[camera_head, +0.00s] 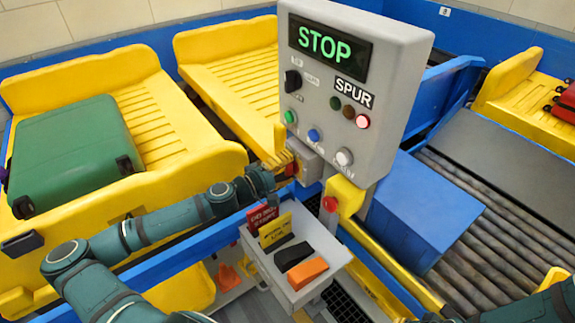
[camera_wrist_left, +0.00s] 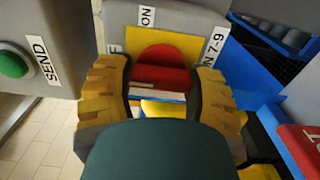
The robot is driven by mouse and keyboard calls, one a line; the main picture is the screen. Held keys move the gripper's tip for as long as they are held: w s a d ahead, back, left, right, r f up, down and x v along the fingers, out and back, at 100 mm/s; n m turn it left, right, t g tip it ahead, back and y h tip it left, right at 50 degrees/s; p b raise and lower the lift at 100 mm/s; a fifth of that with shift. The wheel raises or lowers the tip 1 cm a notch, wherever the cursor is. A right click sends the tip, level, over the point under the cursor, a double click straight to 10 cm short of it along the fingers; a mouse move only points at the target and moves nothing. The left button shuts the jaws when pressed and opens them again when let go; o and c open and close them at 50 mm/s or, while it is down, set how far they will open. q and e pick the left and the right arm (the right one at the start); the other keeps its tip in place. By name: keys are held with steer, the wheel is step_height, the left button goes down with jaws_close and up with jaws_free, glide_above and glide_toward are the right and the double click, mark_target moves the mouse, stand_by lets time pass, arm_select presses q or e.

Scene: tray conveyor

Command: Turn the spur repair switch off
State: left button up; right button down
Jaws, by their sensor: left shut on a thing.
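The spur repair switch is a red rotary knob (camera_wrist_left: 163,72) on a yellow plate (camera_wrist_left: 190,42) in the left wrist view. An "ON" label sits above it and a partly hidden label ending in "F" at its left. In the head view its small grey box (camera_head: 306,160) is on the lower left side of the console (camera_head: 395,100). My left gripper (camera_wrist_left: 160,95) is shut on the red knob, one yellow-brown finger at each side. The knob's lower part and exact pointing are hard to tell. In the head view the left gripper (camera_head: 284,175) is partly hidden at the box. My right gripper is not in view.
The console display (camera_head: 328,46) reads STOP and a red lamp (camera_head: 362,121) is lit. A green SEND button (camera_wrist_left: 12,65) is close left of the gripper. A grey tray (camera_head: 318,278) with cards and blocks stands below. A green suitcase (camera_head: 70,150) lies in a yellow tray.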

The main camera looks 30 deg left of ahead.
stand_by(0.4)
arm_select(q)
steer(key=o, duration=1.2)
steer(key=v, duration=1.2)
